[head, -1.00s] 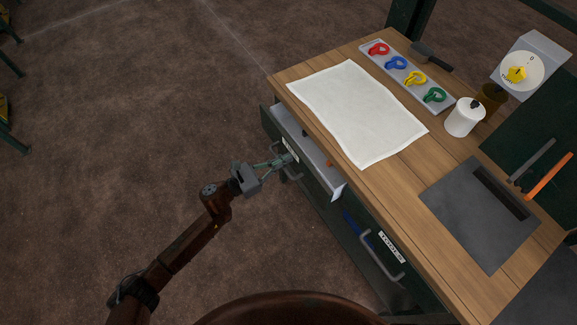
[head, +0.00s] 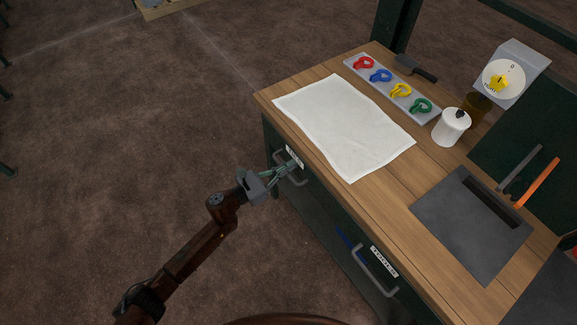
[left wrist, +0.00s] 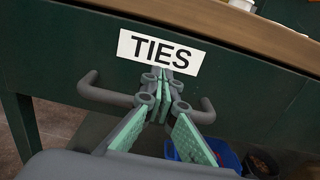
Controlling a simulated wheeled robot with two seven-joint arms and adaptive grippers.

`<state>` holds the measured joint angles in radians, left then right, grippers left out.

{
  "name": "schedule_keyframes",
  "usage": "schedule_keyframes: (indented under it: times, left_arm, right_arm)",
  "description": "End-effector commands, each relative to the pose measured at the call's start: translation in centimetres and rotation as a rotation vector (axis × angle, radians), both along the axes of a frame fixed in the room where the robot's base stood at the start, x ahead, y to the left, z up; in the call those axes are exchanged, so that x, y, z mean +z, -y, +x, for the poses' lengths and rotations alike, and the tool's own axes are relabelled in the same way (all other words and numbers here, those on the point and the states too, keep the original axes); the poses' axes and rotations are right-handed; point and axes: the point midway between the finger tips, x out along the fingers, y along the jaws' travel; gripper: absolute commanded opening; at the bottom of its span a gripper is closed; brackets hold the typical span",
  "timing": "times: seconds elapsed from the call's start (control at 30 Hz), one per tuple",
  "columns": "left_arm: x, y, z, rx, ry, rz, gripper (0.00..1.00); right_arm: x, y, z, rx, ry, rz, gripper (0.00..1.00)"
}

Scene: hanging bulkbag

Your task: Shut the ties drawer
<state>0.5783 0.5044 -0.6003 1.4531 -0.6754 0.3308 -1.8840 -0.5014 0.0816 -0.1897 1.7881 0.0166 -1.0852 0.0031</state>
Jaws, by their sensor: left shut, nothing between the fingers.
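The ties drawer (head: 283,157) is the dark green front at the left end of the bench, with a white label reading TIES (left wrist: 160,50) and a grey bar handle (left wrist: 100,94). In the head view its front looks flush under the table top. My left gripper (head: 287,168) is at this front, by the handle. In the left wrist view its green-padded fingers (left wrist: 165,80) are together just below the label, in front of the handle, with nothing between them. Whether the tips touch the front is hard to tell. My right gripper is not seen.
The bench top (head: 400,190) holds a white cloth (head: 343,125), a grey tray (head: 425,118) with several coloured rings, a white pot (head: 451,127) and a dark grey plate (head: 470,225). A second labelled drawer (head: 375,268) is to the right.

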Motion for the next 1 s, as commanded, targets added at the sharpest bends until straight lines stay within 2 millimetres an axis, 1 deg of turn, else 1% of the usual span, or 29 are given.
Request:
schedule_keyframes:
  times: [0.07,0.17,0.3,0.37,0.4,0.43,0.6,0.7,0.83,1.0]
  left_arm:
    - [0.2,0.1,-0.1,-0.003,0.003,-0.003,0.0]
    - [0.2,-0.6,-0.6,-0.005,0.003,-0.002,0.0]
    - [0.0,-2.2,-1.6,-0.013,0.001,-0.001,0.0]
    - [0.1,-3.1,-2.4,-0.016,0.0,-0.001,0.0]
    - [0.2,-3.9,-3.0,-0.015,0.0,-0.001,0.0]
    - [0.3,-4.6,-3.4,-0.015,0.001,-0.001,0.0]
    - [0.2,-8.0,-5.5,-0.008,0.001,-0.001,0.0]
    - [0.2,-9.3,-6.5,-0.008,0.002,-0.001,0.0]
    - [0.1,-10.3,-7.2,-0.01,0.002,-0.001,0.0]
    - [0.0,-10.7,-7.5,-0.01,0.001,-0.001,0.0]
  right_arm:
    - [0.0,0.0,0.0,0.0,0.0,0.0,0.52]
    - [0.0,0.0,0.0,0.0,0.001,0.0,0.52]
    - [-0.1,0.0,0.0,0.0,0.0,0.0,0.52]
    - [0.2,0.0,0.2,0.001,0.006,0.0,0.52]
    - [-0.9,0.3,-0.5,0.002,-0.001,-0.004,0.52]
    - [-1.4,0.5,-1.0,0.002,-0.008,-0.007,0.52]
    - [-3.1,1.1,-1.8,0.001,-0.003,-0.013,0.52]
    - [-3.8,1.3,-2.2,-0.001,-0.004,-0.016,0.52]
    - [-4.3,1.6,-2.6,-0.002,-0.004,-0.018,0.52]
    - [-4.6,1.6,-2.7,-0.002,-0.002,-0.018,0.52]
